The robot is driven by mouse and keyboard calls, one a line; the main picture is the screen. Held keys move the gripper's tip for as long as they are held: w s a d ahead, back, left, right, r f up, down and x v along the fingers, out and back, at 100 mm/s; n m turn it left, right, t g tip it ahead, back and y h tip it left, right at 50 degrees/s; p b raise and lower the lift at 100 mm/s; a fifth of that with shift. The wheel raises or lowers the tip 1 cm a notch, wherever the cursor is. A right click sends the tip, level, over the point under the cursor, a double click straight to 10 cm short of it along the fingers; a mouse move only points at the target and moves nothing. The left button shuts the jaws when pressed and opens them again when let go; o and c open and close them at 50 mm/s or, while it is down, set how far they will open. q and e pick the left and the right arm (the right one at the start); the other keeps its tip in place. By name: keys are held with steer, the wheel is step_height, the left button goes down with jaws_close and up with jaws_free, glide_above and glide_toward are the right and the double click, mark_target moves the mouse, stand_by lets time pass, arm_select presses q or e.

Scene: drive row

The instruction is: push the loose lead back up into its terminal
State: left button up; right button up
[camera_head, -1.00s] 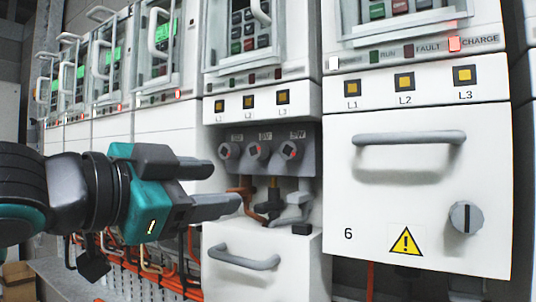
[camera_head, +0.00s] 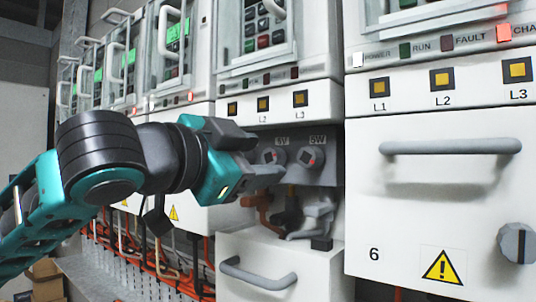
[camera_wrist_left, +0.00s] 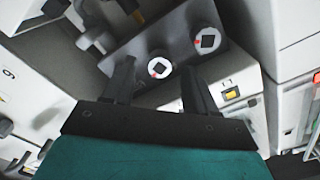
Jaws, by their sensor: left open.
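The grey terminal block (camera_head: 318,172) sits in the open bay of the middle cabinet. Below hang an orange-brown lead (camera_head: 265,204), a dark lead (camera_head: 288,216) and a grey lead (camera_head: 318,211); I cannot tell which is loose. My left gripper (camera_head: 268,160) is open and empty, its fingers in front of the block's left part. In the left wrist view, its fingers (camera_wrist_left: 158,82) point at the block (camera_wrist_left: 140,45), with two round screw heads visible. My right gripper is not in view.
A white drawer front with a grey handle (camera_head: 258,275) projects below the bay. Cabinet 6 (camera_head: 408,220), with a handle and a knob, stands to the right. More cabinets line the left, with orange cables (camera_head: 195,270) beneath them.

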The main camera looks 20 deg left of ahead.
mark_target(273, 158)
arm_select(q)
steer(key=shift+x, duration=1.55)
jaws_close()
